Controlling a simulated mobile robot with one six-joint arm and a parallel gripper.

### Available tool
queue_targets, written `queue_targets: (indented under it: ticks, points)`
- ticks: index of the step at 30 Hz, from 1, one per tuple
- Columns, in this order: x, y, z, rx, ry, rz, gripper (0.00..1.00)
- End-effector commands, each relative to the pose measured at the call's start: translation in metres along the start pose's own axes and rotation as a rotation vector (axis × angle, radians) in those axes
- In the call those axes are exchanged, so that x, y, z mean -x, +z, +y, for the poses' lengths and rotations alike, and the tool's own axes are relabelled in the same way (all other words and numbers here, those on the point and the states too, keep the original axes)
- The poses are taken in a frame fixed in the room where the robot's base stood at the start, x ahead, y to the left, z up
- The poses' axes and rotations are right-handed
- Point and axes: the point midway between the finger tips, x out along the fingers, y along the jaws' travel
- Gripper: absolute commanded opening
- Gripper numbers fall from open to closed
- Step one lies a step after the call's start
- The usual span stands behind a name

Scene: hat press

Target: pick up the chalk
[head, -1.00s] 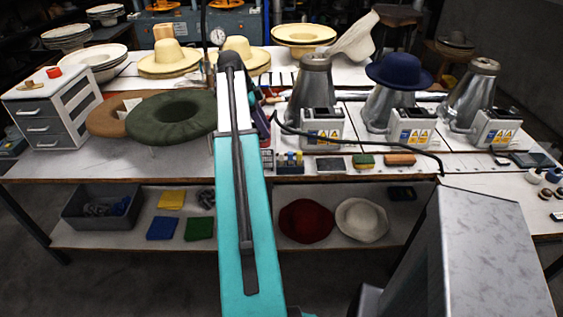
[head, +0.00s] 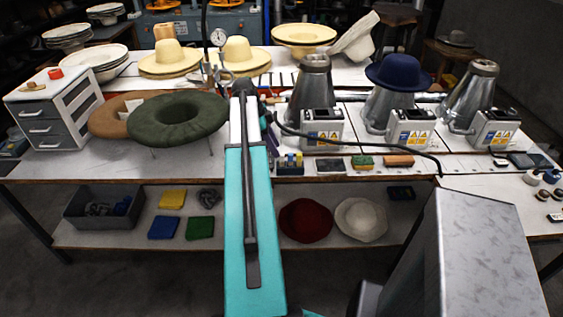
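I cannot make out the chalk for sure in the head view. A small dark holder (head: 290,169) with little blue and pale yellow pieces stands at the front of the workbench (head: 190,163), just right of my arm. The pieces are too small to tell whether any is chalk. My teal and white arm reaches forward over the bench, left of this holder.
A green hat brim (head: 178,119) lies left of my arm, near a drawer unit (head: 43,130). Metal cones on machines stand to the right, one bearing a blue hat (head: 398,71). A dark cable (head: 370,143) crosses the bench front. Small blocks, including an orange-brown one (head: 398,161), lie along the edge.

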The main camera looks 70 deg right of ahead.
Motion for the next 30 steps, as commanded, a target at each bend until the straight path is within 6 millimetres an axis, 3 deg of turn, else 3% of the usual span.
queue_targets:
  ticks: [17,30]
  points:
    - [-0.008,-0.001,0.000,0.000,0.002,0.000,0.38]
    - [-0.046,0.000,-0.003,0.001,0.001,0.000,0.38]
